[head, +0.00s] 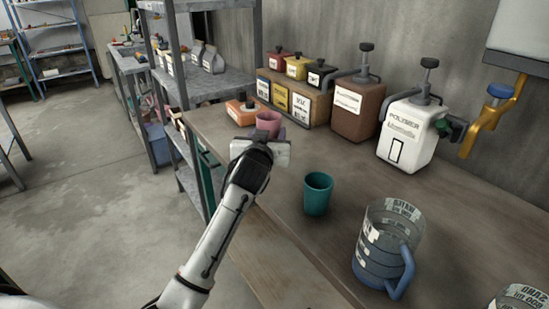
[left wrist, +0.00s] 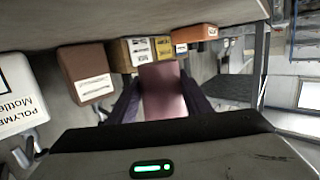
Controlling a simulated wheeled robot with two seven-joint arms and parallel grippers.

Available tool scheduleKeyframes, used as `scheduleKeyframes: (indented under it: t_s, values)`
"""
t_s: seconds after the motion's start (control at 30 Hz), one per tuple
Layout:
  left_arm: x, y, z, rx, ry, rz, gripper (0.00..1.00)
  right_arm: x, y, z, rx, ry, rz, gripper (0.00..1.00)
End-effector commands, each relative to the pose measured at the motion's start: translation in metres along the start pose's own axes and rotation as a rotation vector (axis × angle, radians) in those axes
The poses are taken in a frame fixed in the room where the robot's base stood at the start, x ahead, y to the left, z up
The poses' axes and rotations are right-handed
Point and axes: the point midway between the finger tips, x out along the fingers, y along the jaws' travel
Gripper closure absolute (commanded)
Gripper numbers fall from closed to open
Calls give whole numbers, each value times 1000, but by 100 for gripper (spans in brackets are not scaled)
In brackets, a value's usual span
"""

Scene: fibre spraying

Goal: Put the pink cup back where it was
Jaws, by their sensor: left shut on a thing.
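The pink cup (head: 269,122) shows just beyond my left gripper (head: 262,140) in the head view, near the far left end of the wooden bench. In the left wrist view the pink cup (left wrist: 164,92) sits between the two dark fingers of my left gripper (left wrist: 165,98), which is shut on it. The gripper body hides the cup's lower part in the head view, so I cannot tell whether the cup touches the bench. My right gripper is not in view.
A teal cup (head: 317,194) and a measuring jug (head: 387,245) with a blue handle stand on the bench (head: 290,165). A white polymer container (head: 408,135), a brown container (head: 356,108) and an orange box (head: 242,112) line the back. Metal shelving (head: 215,83) stands left of the bench.

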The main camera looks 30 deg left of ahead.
Motion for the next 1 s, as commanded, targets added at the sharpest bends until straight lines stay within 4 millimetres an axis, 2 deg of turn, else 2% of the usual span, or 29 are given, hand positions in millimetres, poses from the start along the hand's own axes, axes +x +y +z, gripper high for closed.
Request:
scheduleKeyframes:
  t_s: [0.03,0.1,0.37,0.53,0.9,0.93,1.0]
  values:
    - [2,0,13,2,-3,-1,78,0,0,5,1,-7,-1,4]
    - [3,0,24,2,-2,0,78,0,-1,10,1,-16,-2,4]
    - [7,0,45,0,0,0,78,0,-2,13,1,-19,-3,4]
    - [10,1,70,0,-2,0,78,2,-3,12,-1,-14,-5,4]
    - [12,1,75,-1,1,1,78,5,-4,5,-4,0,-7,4]
    - [11,1,74,-1,1,1,52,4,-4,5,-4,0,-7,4]
    - [11,1,74,-1,1,1,40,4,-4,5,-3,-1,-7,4]
